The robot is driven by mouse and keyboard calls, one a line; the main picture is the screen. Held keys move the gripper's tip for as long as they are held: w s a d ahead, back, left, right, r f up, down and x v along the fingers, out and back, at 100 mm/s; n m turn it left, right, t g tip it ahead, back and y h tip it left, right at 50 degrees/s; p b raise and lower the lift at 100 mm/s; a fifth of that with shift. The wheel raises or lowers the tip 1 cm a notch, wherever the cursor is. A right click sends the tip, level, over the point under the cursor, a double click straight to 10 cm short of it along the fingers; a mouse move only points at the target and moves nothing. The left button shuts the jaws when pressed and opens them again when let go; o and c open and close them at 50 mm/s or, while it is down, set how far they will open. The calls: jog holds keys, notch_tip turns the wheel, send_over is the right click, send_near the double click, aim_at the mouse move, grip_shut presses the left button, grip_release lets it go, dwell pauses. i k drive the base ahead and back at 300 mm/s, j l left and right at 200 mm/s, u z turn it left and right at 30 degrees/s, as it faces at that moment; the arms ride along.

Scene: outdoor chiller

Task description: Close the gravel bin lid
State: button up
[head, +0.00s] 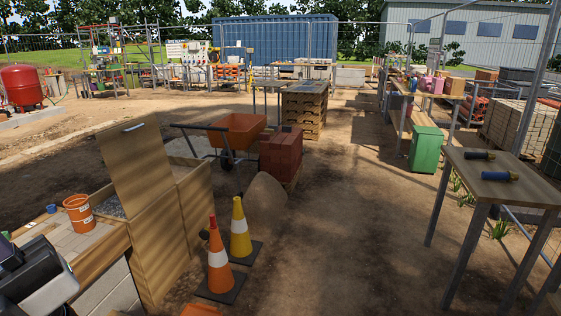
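The gravel bin (160,262) is a light wooden box at the left of the head view. Its lid (140,168) is a wooden panel standing up steeply, with a pale bar handle (134,127) near its top edge. Grey gravel (112,207) shows inside, to the left of the raised lid. The lid hides part of the bin's inside. A dark and light grey part of my own arm shows at the lower left corner. My gripper's fingertips are not in view.
An orange bucket (79,213) stands on a paved ledge left of the bin. Orange (220,258) and yellow (240,230) cones stand right of the bin. An orange wheelbarrow (240,131) is behind. Open dirt lies to the right, before a table (500,178).

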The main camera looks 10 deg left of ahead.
aim_at(134, 153)
jog(key=i+u, duration=0.45)
jog(key=i+l+u, duration=0.1)
jog(key=i+u, duration=0.35)
jog(key=i, duration=0.1)
